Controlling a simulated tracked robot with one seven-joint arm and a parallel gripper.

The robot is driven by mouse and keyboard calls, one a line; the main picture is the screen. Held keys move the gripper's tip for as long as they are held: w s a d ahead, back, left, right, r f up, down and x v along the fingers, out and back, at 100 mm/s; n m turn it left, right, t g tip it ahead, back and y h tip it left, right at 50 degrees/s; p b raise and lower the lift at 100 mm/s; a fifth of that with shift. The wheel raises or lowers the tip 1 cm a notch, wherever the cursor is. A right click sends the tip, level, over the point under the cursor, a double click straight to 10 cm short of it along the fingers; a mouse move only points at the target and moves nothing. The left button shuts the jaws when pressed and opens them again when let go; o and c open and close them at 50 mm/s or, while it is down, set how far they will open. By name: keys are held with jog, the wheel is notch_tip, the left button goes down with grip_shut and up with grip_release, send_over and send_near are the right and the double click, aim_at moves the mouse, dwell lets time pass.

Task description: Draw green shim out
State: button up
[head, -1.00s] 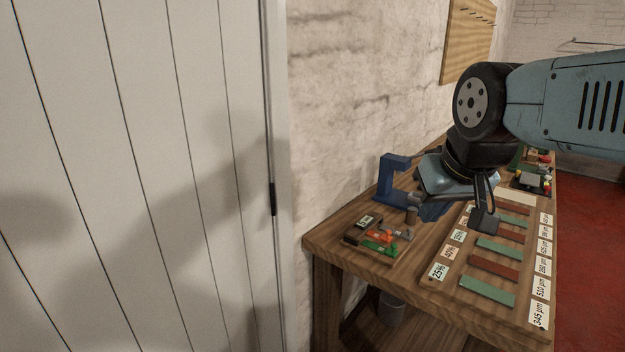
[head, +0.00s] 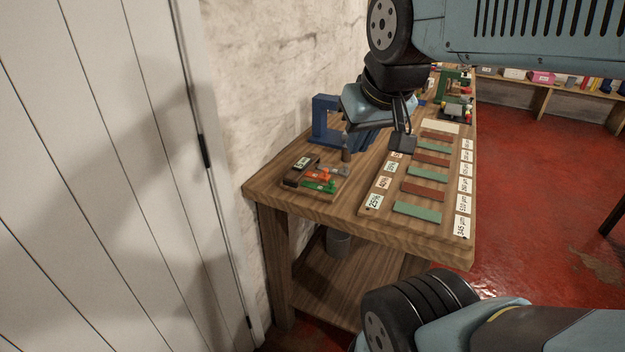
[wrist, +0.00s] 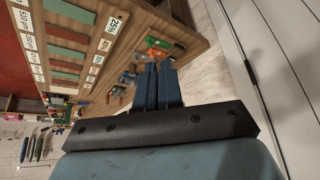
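A small wooden tray (head: 318,189) sits near the bench's front left corner. In it a green piece (head: 319,186) lies in front of an orange piece (head: 317,176); the green piece also shows in the wrist view (wrist: 153,53). Several flat green strips, the nearest (head: 417,211), alternate with red-brown ones on a labelled board to the right. I cannot tell which green piece is the shim. My gripper (head: 362,143) hangs above the bench behind the tray, apart from it. In the wrist view its blue fingers (wrist: 161,68) lie close together with nothing visible between them.
A blue C-shaped stand (head: 324,121) is at the wall, just left of my gripper. A grey cylinder (head: 347,151) stands behind the tray. The labelled board (head: 378,215) fills the bench's right side. A white door (head: 100,180) is at left; red floor (head: 540,170) is open at right.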

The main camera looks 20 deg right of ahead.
jog(key=shift+o, duration=0.7)
jog(key=shift+w, duration=0.25)
jog(key=o, duration=0.5)
jog(key=w+m, duration=0.1)
jog(key=w, duration=0.2)
jog(key=w+d+g, duration=0.1)
jog(key=w, duration=0.2)
jog(key=w+f+m+g, duration=0.1)
jog(key=w, duration=0.2)
jog(key=shift+w+d+f+m, duration=0.1)
jog(key=shift+d+m, duration=0.2)
jog(key=shift+d, duration=0.05)
jog(key=m+g, duration=0.3)
jog(key=g, duration=0.1)
send_over(332, 180)
notch_tip(332, 180, down, 8)
notch_tip(332, 180, down, 14)
jog(key=shift+r, duration=0.2)
jog(key=shift+c, duration=0.3)
grip_shut()
